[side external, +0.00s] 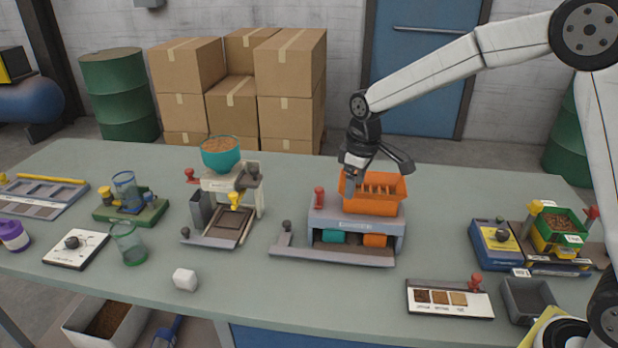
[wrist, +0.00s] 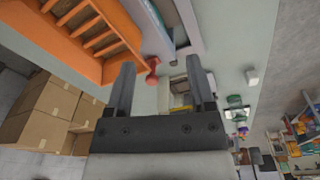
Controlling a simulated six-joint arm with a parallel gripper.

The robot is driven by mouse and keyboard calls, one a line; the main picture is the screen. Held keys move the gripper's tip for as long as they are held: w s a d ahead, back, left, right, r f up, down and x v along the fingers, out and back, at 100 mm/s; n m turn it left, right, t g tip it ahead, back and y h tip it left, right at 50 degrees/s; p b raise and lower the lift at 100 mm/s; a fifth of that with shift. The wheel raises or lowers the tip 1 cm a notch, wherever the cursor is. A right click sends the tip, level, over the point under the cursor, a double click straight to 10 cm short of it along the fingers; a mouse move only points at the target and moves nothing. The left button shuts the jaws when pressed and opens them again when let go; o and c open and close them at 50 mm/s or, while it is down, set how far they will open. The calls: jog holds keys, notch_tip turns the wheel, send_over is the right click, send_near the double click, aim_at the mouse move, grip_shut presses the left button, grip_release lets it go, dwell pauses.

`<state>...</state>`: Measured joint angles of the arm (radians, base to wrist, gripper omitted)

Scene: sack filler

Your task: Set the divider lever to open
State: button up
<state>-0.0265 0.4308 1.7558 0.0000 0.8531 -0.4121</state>
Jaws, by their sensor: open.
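The divider (side external: 355,228) is a grey machine with an orange slotted hopper (side external: 375,194) on top and teal and orange parts in its front openings. A lever with a red knob (side external: 319,193) stands upright at its left end. The red knob also shows in the wrist view (wrist: 152,66), between the two fingers in the picture and closer to the left one. My gripper (side external: 352,190) is open and empty, pointing down by the hopper's left side, a little right of the red knob. Both fingers show in the wrist view (wrist: 160,65). I cannot tell the knob's depth from the fingertips.
A low arm with a dark knob (side external: 286,226) sits at the divider's front left. A filler stand with a teal bowl (side external: 221,155) is further left. A sample board (side external: 449,298) lies at the front right, and a white cube (side external: 185,279) at the front left. Bare table separates them.

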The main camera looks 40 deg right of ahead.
aim_at(319, 188)
jog(key=w+n, duration=0.1)
jog(key=w, duration=0.2)
jog(key=w+a+r+n, duration=0.1)
jog(key=w, duration=0.2)
jog(key=w+r+n+g, duration=0.1)
jog(key=w+n, duration=0.1)
jog(key=w, duration=0.2)
jog(key=shift+w+a+r, duration=0.1)
jog(key=shift+a+r, duration=0.1)
jog(key=shift+a, duration=0.05)
jog(key=shift+f, duration=3.9)
jog(key=shift+c, duration=0.2)
grip_shut()
